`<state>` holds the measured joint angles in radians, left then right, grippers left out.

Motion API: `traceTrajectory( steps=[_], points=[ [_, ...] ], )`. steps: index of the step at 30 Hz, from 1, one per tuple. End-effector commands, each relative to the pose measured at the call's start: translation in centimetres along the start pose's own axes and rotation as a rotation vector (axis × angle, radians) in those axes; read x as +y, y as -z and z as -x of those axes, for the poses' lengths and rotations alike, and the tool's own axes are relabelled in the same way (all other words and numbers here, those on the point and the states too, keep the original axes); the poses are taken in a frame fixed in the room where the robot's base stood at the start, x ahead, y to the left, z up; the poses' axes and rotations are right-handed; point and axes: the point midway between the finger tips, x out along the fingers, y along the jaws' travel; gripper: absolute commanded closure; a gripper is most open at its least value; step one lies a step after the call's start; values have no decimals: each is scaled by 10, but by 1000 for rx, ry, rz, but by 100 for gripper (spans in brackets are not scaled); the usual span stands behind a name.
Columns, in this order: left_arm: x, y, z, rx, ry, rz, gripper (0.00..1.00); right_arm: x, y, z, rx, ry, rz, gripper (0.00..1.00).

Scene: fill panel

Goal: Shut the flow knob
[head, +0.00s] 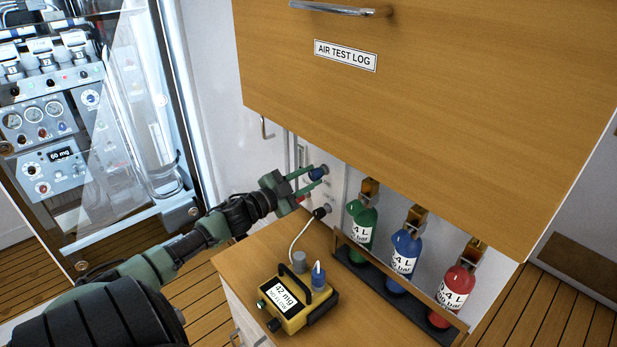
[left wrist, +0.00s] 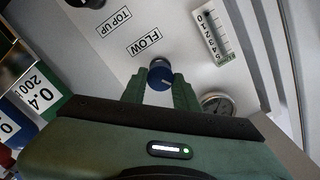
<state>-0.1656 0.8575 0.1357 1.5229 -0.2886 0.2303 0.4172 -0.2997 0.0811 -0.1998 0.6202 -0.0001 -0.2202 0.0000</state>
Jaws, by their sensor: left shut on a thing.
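The flow knob (left wrist: 160,76) is a small blue round knob on a pale panel, beside a label reading FLOW (left wrist: 145,43). In the head view the blue knob (head: 317,173) sits on the panel under the wooden cabinet. My left gripper (left wrist: 160,88) has its two green fingers on either side of the knob and is shut on it. It also shows in the head view (head: 309,179), reaching in from the left. The fingers hide part of the knob's sides. My right gripper is not in view.
A yellow meter (head: 296,300) reading 42 mg stands on the wooden counter (head: 252,264), with a hose to a lower fitting (head: 321,212). Green (head: 361,230), blue (head: 403,255) and red (head: 452,292) bottles stand in a rack at right. The cabinet (head: 430,110) overhangs them.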

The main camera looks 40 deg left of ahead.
Motion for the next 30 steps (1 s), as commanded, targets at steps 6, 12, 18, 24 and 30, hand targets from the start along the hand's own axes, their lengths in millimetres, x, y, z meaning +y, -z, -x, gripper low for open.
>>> traceTrajectory(
  steps=[6, 12, 18, 24, 30],
  points=[
    [2, -1, 0, 1, -1, -199, 100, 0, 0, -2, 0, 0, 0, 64],
    [3, -1, 0, 1, -1, -358, 100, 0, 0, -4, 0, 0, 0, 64],
    [3, -1, 0, 1, -2, -473, 100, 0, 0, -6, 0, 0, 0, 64],
    [4, -1, 0, 0, -3, -541, 100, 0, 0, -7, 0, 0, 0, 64],
    [4, -1, 0, 0, -3, -568, 100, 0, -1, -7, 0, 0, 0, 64]
  ],
)
